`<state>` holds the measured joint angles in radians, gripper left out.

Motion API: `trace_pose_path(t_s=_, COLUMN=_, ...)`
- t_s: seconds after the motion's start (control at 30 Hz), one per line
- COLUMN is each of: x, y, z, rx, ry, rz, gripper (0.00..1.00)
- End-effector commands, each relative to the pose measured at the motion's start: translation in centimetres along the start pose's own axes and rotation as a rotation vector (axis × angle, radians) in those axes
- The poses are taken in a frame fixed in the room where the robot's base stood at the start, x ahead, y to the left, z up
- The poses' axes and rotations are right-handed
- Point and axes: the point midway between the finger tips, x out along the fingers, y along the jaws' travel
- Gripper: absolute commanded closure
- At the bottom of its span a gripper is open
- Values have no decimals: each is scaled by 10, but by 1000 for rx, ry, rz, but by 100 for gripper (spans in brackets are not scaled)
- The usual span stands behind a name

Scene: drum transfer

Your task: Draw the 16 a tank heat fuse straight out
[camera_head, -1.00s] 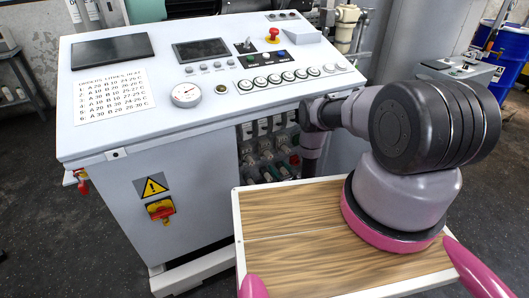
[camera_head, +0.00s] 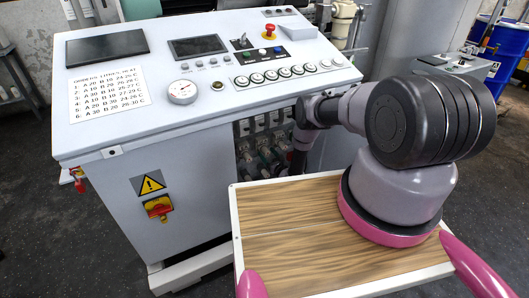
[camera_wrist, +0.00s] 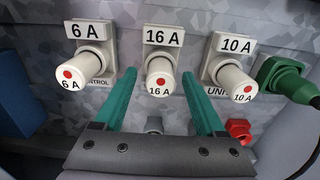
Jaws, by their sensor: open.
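The 16 A fuse (camera_wrist: 160,75) is a white cylinder with a red dot, plugged into a holder (camera_wrist: 165,38) labelled 16 A. It sits between the 6 A fuse (camera_wrist: 78,74) and the 10 A fuse (camera_wrist: 236,80) in the wrist view. My gripper (camera_wrist: 158,76) is open, with one teal finger on either side of the 16 A fuse. Gaps show between the fingers and the fuse. In the head view the fuses sit in the recess under the console (camera_head: 120,110), too small to read, and my gripper cannot be made out.
A green plug with a dark cable (camera_wrist: 283,80) and a red fitting (camera_wrist: 238,130) are close on the right in the wrist view. A grey fitting (camera_wrist: 154,125) shows below the fuse, between the fingers. The sloping console top overhangs the recess.

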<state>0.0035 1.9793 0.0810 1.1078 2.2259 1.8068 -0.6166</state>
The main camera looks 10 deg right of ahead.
Motion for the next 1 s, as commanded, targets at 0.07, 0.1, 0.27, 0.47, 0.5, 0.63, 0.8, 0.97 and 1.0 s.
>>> trace_pose_path(t_s=0.07, x=5, y=0, z=0, rx=0, ry=-1, rz=-1, gripper=28)
trace_pose_path(t_s=0.1, x=7, y=0, z=0, rx=0, ry=-1, rz=-1, gripper=28)
trace_pose_path(t_s=0.27, x=11, y=0, z=0, rx=-1, ry=0, rz=0, gripper=28)
trace_pose_path(t_s=0.47, x=11, y=0, z=0, rx=-1, ry=0, rz=0, gripper=28)
trace_pose_path(t_s=0.5, x=11, y=0, z=0, rx=-1, ry=0, rz=0, gripper=28)
trace_pose_path(t_s=0.63, x=11, y=0, z=0, rx=-1, ry=0, rz=0, gripper=28)
trace_pose_path(t_s=0.8, x=10, y=-2, z=0, rx=2, ry=0, rz=-4, gripper=28)
trace_pose_path(t_s=0.97, x=10, y=0, z=0, rx=0, ry=0, rz=0, gripper=28)
trace_pose_path(t_s=1.0, x=10, y=0, z=0, rx=0, ry=0, rz=0, gripper=28)
